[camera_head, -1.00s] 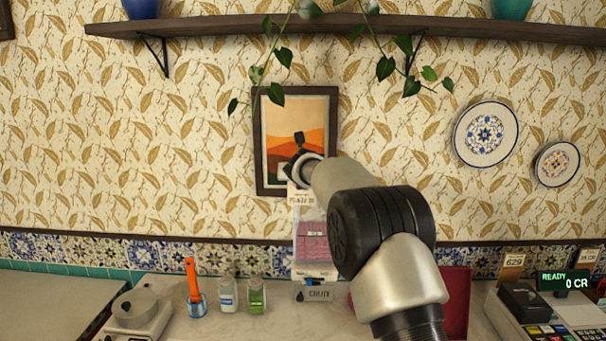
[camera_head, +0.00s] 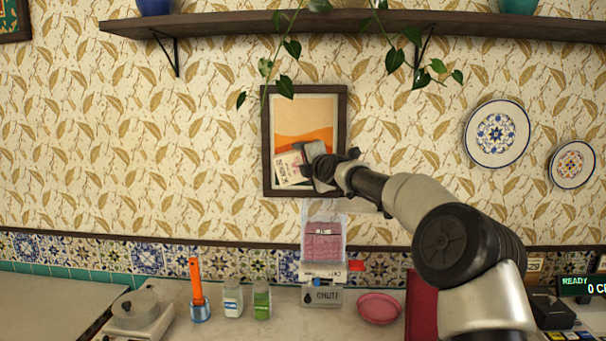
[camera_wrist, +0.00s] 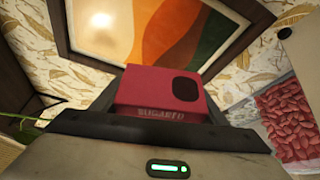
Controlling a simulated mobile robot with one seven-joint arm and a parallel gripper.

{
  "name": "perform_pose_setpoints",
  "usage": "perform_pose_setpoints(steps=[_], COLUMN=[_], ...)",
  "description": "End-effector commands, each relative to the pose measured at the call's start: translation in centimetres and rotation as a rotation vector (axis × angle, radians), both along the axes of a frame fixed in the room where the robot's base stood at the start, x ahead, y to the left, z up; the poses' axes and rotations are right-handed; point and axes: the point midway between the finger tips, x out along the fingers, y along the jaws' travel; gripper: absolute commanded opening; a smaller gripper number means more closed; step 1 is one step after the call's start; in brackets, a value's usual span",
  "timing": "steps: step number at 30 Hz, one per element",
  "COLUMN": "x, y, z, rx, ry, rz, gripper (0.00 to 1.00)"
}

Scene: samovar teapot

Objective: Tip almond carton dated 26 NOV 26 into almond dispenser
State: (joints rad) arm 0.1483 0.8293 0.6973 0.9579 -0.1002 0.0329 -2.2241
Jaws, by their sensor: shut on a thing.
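My gripper (camera_head: 312,165) is shut on a carton (camera_head: 288,170), held tilted in front of the framed picture, above and slightly left of the dispenser. In the head view the carton's cream face with small print is towards me; I cannot read a date. In the wrist view the carton (camera_wrist: 160,92) is pinkish red, with a dark oval opening and lettering like "SUGARED" between the jaws. The almond dispenser (camera_head: 323,262) is clear-walled with pink contents and a grey base marked like "CHUTE". Its pink contents (camera_wrist: 287,120) also show at right in the wrist view.
A pink dish (camera_head: 379,307) lies right of the dispenser, beside a dark red upright panel (camera_head: 421,305). Two small bottles (camera_head: 232,301) and an orange-handled tool in a cup (camera_head: 197,292) stand left. A trailing plant hangs from the shelf (camera_head: 360,25) above.

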Motion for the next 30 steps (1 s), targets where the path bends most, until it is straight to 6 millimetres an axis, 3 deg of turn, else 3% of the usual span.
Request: perform_pose_setpoints(steps=[30], x=[0.1], y=[-1.3], z=[-2.4], rx=[0.565], ry=[0.021], rz=[-0.001], gripper=[0.36])
